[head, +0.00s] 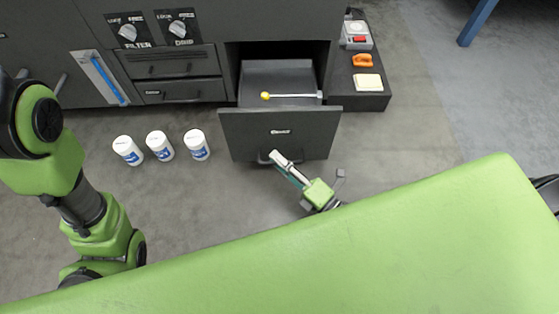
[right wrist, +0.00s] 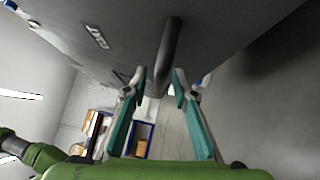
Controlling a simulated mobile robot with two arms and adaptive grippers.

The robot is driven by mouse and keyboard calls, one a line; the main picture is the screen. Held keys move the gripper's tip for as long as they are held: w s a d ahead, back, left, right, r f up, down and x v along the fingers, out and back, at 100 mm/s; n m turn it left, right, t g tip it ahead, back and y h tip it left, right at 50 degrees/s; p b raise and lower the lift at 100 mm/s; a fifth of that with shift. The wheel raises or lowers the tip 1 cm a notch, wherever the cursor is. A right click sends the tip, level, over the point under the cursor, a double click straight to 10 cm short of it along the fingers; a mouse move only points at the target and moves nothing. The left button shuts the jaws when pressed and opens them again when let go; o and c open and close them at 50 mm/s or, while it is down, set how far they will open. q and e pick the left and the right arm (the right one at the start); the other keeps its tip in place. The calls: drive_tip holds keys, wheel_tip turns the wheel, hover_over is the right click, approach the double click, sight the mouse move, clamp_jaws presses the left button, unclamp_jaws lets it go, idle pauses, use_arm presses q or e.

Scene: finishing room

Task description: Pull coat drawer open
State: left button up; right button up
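The coat drawer (head: 233,138) is pulled out of the dark cabinet, with its inside showing in the head view. Its front carries a small, unreadable label and a dark bar handle (head: 265,157). My right gripper (head: 279,158) is at the right end of this handle. In the right wrist view, the handle (right wrist: 170,48) runs down between the teal and grey fingertips of my right gripper (right wrist: 160,78). The fingers stand apart on either side of it, with narrow gaps showing. My left arm is at the left of the head view; its gripper is out of view.
A rod with a yellow ball (head: 265,96) lies across the open drawer. Three white bottles (head: 161,145) stand on the floor to the left. A low dark ledge (head: 372,101) at right holds an orange item (head: 362,60) and other small things.

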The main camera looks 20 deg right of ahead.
drive_tip(key=v, duration=1.2)
drive_tip(key=shift+d, duration=0.1)
